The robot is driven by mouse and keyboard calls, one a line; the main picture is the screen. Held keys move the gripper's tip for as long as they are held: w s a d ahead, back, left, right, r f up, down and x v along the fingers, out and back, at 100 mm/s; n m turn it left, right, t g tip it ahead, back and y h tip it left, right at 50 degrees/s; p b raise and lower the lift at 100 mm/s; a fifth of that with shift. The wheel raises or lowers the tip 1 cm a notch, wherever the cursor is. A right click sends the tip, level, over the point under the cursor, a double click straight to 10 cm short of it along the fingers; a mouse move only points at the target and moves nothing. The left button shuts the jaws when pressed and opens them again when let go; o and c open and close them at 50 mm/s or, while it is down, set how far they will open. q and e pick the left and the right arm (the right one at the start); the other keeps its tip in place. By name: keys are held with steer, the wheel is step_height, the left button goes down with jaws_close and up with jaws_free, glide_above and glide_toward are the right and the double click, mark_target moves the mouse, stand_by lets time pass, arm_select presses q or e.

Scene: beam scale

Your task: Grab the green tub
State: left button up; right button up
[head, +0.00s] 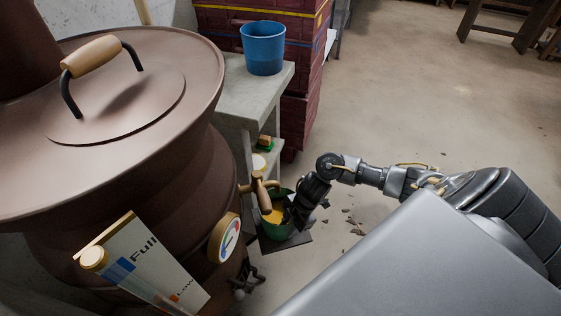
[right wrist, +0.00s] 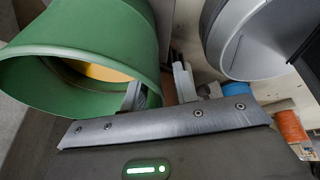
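The green tub (head: 275,231) stands on a dark flat plate (head: 297,243) below the wooden-handled tap (head: 260,190) of the brown boiler. Something yellow-orange (head: 273,215) shows inside it. My right gripper (head: 289,214) is at the tub's right side. In the right wrist view the tub (right wrist: 95,40) fills the upper left, its mouth facing the camera. The right fingers (right wrist: 162,88) are apart; one is at the inner side of the tub's rim, the other outside it with a gap. Contact cannot be told. My left gripper is out of view.
The large brown boiler (head: 180,170) with a round gauge (head: 225,238) and a Full/Low panel (head: 140,260) fills the left. A blue bucket (head: 263,48) stands on a grey bench (head: 235,95) behind. Dark red crates (head: 303,105) stand behind it. Floor to the right is mostly clear, with small brown fragments (head: 354,222).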

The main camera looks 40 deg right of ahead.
steer(key=shift+c, duration=0.4)
jaws_close()
stand_by(1.0)
